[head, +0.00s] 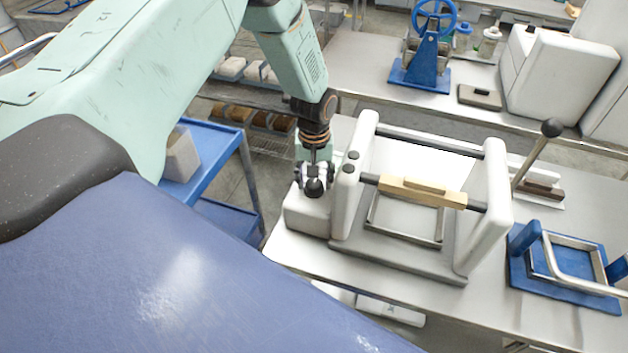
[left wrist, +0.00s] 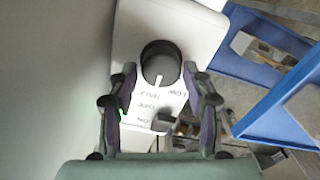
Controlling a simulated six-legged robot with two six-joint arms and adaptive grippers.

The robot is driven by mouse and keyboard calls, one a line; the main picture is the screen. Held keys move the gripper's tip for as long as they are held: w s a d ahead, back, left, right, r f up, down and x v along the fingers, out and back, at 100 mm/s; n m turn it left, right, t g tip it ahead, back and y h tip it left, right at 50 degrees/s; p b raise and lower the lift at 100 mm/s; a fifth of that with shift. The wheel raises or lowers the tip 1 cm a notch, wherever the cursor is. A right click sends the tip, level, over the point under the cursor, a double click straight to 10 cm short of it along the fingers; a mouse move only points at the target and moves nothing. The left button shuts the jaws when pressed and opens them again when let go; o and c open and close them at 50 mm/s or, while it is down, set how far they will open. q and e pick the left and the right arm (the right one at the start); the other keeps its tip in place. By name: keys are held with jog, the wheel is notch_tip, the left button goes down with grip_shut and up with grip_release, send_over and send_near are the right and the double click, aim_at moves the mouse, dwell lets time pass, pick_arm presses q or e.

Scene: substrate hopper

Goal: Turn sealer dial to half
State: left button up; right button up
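The sealer (head: 476,240) is a white frame machine on the steel bench, with a white box (head: 303,216) at its left end. Its black round dial (left wrist: 160,60) sits on a white face in the left wrist view, with a white pointer line aimed toward printed labels. LOW is legible; the other labels are small and upside down, so the exact setting is unclear. My left gripper (head: 315,180) is above the box at the dial. In the wrist view its fingers (left wrist: 160,74) are apart, one on each side of the dial, with gaps showing. My right gripper is out of view.
A wooden-handled bar (head: 424,190) spans the frame. A blue press (head: 565,268) stands at the right. A blue cart (head: 228,150) is at the left.

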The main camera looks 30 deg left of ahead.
aim_at(314, 183)
pick_arm(q)
jog(key=shift+o, duration=0.8)
jog(key=shift+s+f, duration=0.1)
jog(key=shift+s, duration=0.05)
jog(key=shift+d, duration=0.15)
notch_tip(314, 183, up, 12)
jog(key=shift+s, duration=0.1)
